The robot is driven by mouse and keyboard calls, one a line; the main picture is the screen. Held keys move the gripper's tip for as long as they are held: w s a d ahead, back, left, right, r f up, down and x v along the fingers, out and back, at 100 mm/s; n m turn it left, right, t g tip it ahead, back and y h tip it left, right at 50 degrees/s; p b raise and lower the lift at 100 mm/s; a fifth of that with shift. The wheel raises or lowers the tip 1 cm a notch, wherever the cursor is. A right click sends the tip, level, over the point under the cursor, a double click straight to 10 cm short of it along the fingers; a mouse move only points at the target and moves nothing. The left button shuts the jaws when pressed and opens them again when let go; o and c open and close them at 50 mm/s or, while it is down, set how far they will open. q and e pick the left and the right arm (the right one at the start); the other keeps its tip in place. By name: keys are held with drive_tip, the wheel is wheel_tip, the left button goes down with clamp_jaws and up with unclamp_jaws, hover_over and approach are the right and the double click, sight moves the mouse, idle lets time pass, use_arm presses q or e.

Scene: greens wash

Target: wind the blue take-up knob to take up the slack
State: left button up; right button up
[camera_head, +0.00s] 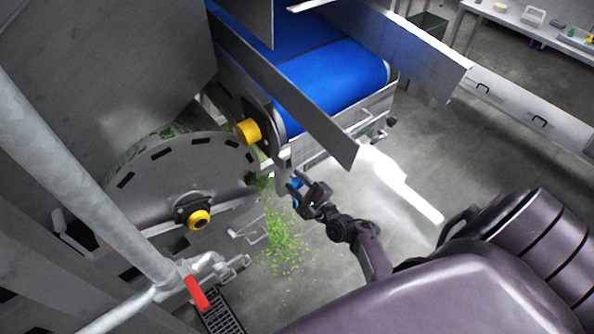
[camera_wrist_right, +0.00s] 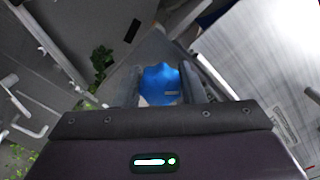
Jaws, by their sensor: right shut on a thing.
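The blue take-up knob (camera_wrist_right: 160,84) sits between the two fingers of my right gripper (camera_wrist_right: 168,88) in the right wrist view, with a finger against each side. In the head view the knob (camera_head: 296,184) is a small blue patch below the end of the conveyor's side plate, partly covered by the gripper (camera_head: 299,188). The right gripper is shut on the knob. The wide blue conveyor belt (camera_head: 340,78) runs above and behind it. My left gripper is not in view.
A slotted steel drum disc (camera_head: 165,180) with a yellow-capped hub stands left of the knob. Another yellow cap (camera_head: 248,131) is on the conveyor frame. Green leaf bits (camera_head: 285,245) lie on the floor. Metal guide plates (camera_head: 310,115) overhang the belt.

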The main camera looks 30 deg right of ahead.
drive_tip(key=shift+m, duration=0.8)
drive_tip(key=o, duration=1)
drive_tip(key=shift+s+d, duration=0.2)
drive_tip(key=shift+s, duration=1.75)
drive_tip(key=shift+s+d, duration=0.15)
drive_tip(key=shift+s, duration=1.8)
